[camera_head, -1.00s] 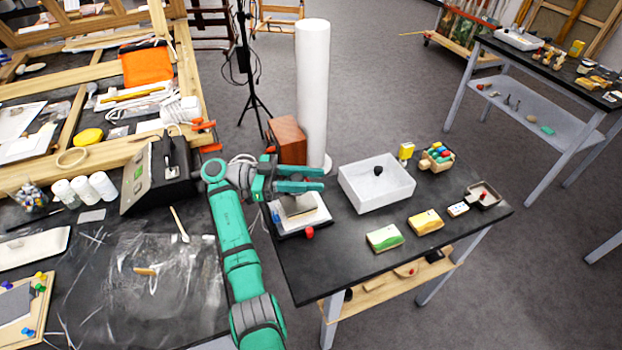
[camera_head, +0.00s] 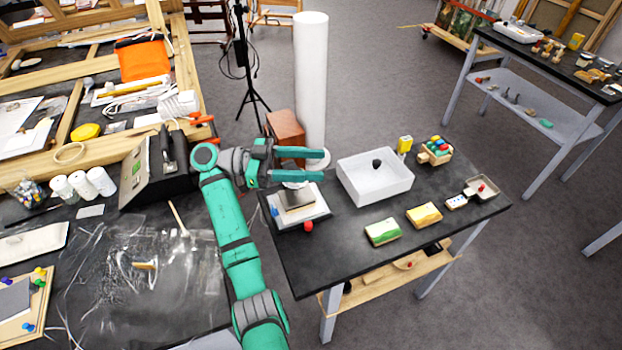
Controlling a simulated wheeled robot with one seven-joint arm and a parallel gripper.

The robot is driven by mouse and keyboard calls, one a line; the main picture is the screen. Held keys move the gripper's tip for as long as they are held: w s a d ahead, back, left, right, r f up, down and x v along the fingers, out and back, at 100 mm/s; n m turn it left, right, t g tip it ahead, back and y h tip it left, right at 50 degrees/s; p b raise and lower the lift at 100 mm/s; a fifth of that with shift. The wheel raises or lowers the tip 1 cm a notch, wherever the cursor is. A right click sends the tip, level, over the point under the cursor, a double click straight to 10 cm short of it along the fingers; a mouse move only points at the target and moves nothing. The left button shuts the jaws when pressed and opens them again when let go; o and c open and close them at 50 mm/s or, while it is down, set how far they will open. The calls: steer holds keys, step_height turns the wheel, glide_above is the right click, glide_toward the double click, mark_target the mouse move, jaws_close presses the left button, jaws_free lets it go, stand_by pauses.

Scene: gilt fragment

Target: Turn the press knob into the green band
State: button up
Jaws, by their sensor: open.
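My gripper (camera_head: 322,165) is open and empty. Its two teal fingers point right, above the back of the dark table, close to the white column in the picture. Just below the fingers in the picture is a small flat press-like device (camera_head: 317,213) with a pale base and a grey-brown block (camera_head: 298,199) on top. A red knob (camera_head: 308,227) sits at its front edge and a blue spot at its left. A larger black machine (camera_head: 168,180) with a pale, green-marked side panel stands on the left bench. I cannot tell which is the press, and no green band is readable.
A white bin (camera_head: 375,187) holding a dark round object stands right of the small device. Green-topped (camera_head: 383,232) and yellow (camera_head: 424,214) blocks lie in front. A brown box (camera_head: 286,134) and white column (camera_head: 311,80) stand behind. The table's front strip is clear.

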steer(key=s+r, duration=0.7)
steer(key=s, duration=0.4)
steer(key=shift+s+a, duration=0.25)
steer(key=shift+a, duration=0.05)
